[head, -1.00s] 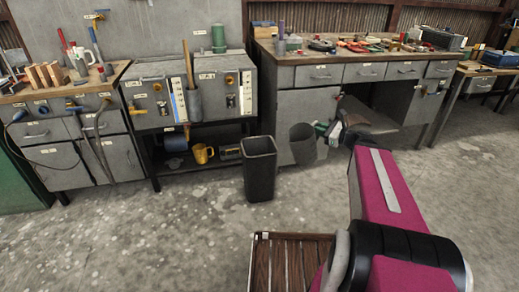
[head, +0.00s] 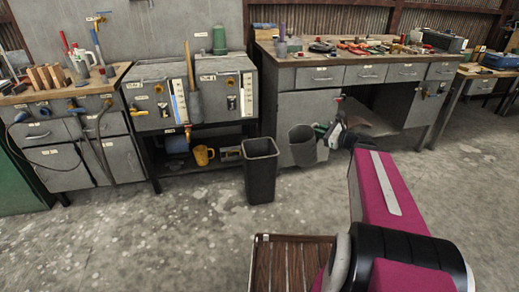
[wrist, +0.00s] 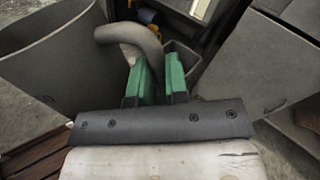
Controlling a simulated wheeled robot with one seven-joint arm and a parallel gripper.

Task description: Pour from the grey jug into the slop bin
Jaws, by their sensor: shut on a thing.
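The grey jug (head: 302,147) hangs in the air in the head view, close to upright, just right of the slop bin in the picture. The slop bin (head: 261,172) is a tall dark open bin standing on the floor. My gripper (head: 319,130) is shut on the jug's handle. In the wrist view the jug (wrist: 45,65) fills the left side, and its curved handle (wrist: 135,34) runs to the green fingers (wrist: 157,80). Part of the bin (wrist: 181,58) shows behind the fingers. The jug's contents are hidden.
A grey cabinet (head: 224,87) stands behind the bin, with a yellow mug (head: 203,155) on its low shelf. A cluttered workbench (head: 300,105) stands behind the jug. A brown slatted surface (head: 290,265) lies at the bottom. The floor left of the bin is clear.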

